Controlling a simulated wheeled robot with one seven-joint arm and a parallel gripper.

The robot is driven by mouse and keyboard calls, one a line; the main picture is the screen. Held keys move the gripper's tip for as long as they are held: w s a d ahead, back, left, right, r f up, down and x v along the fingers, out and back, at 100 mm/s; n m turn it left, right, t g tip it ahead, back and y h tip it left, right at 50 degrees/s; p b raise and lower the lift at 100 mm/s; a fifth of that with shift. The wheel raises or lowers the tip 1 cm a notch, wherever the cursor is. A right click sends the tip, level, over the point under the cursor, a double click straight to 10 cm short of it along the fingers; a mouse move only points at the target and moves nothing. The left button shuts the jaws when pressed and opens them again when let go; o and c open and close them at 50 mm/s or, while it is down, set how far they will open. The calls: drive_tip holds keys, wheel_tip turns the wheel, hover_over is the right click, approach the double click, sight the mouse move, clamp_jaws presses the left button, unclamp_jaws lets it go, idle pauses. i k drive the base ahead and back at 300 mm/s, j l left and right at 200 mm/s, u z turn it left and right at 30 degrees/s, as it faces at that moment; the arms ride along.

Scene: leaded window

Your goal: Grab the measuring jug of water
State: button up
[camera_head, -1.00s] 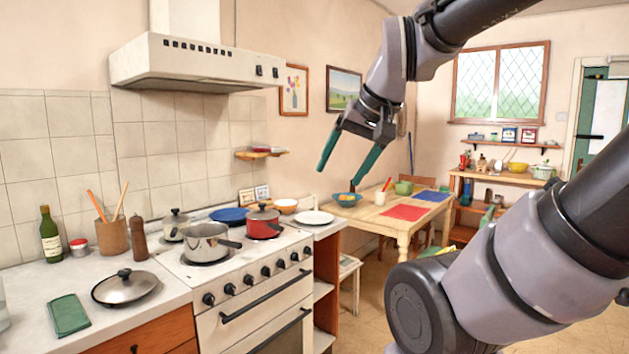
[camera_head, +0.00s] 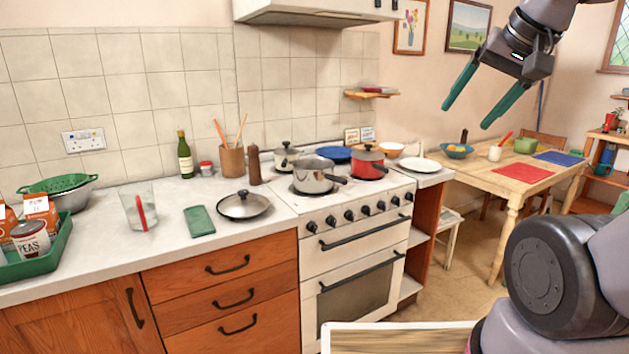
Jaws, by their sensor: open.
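A clear measuring jug (camera_head: 138,208) stands upright on the pale worktop at the left, with a red stripe on its side. Its see-through wall makes the water level hard to tell. My gripper (camera_head: 467,117) is raised at the upper right, far from the jug. Its two green fingers are spread apart with nothing between them.
A wine bottle (camera_head: 185,157) is behind. Bare worktop lies around the jug.

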sight(136, 198)
drive_tip(key=u, duration=1.5)
